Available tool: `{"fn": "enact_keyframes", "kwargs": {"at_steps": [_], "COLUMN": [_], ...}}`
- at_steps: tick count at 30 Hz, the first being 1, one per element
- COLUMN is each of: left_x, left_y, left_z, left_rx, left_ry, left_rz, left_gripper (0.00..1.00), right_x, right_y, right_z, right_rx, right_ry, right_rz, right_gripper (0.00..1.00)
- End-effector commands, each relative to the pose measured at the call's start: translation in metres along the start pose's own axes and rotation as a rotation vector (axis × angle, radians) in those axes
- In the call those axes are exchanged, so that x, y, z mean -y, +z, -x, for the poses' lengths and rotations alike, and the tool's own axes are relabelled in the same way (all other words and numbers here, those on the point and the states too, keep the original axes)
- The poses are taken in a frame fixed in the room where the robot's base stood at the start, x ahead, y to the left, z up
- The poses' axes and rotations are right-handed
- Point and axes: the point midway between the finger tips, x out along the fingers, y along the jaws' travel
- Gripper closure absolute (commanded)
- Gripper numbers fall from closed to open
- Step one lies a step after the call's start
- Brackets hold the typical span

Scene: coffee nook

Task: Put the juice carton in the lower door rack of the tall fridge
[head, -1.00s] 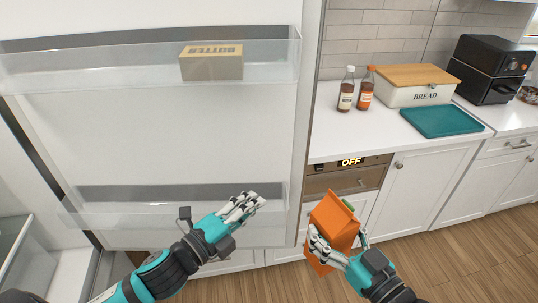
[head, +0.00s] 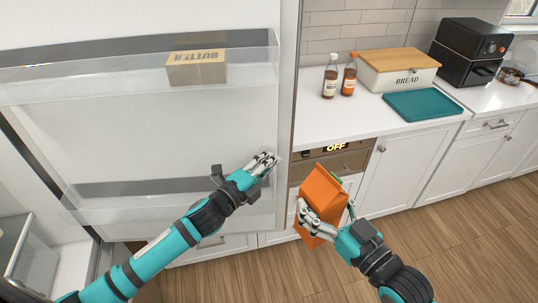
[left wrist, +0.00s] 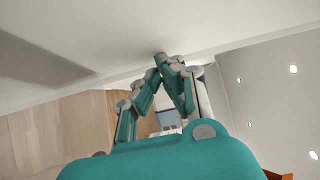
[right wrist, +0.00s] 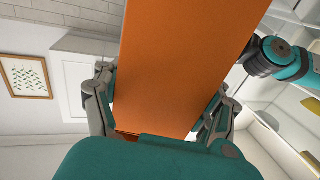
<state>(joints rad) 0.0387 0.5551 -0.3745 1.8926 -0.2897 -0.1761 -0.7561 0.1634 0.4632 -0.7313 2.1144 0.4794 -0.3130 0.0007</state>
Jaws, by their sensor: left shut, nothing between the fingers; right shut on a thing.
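The orange juice carton (head: 322,196) is held by my right gripper (head: 325,222), whose fingers lie on both sides of it; it tilts in the air in front of the counter, right of the fridge door. It fills the middle of the right wrist view (right wrist: 175,65). The open fridge door shows two clear racks. The lower door rack (head: 130,205) looks empty. My left gripper (head: 264,164) is shut and empty near the right end of that rack, by the door's edge; its closed fingertips show in the left wrist view (left wrist: 168,60). Whether it touches the door is unclear.
A butter box (head: 197,68) stands in the upper door rack (head: 110,85). Two bottles (head: 338,76), a bread box (head: 398,75), a teal board (head: 424,105) and a black appliance (head: 468,50) stand on the counter. The floor (head: 430,240) at right is clear.

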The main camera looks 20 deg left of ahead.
Motion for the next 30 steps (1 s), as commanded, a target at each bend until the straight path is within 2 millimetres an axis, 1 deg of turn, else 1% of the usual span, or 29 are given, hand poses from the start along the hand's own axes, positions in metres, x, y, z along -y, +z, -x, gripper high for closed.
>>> {"fn": "enact_keyframes", "kwargs": {"at_steps": [1,3,14,17,20,27,30], "left_x": [0.002,0.001,0.0,-0.001,-0.002,-0.004,-0.004], "left_y": [0.003,0.005,0.006,0.009,0.022,0.07,0.088], "left_z": [-0.003,-0.004,-0.005,-0.01,-0.024,-0.075,-0.09], "left_rx": [0.0,0.001,0.0,0.009,0.038,0.151,0.19], "left_ry": [0.0,0.0,0.0,-0.002,-0.004,-0.004,-0.002], "left_rz": [0.0,0.0,0.0,0.0,-0.002,-0.002,-0.002], "left_gripper": [1.0,1.0,1.0,1.0,1.0,1.0,1.0], "right_x": [0.0,0.0,0.0,0.0,0.0,0.0,0.0], "right_y": [-0.006,-0.007,-0.006,-0.004,0.001,0.02,0.027], "right_z": [0.0,0.0,0.0,0.0,0.0,0.0,0.0], "right_rx": [-0.008,-0.008,-0.008,-0.008,-0.008,-0.008,-0.008], "right_ry": [0.0,0.0,0.0,0.0,0.0,0.0,0.0], "right_rz": [0.001,0.001,0.001,0.001,0.001,0.001,0.001], "right_gripper": [0.87,0.87,0.87,0.87,0.87,0.87,0.87]}}
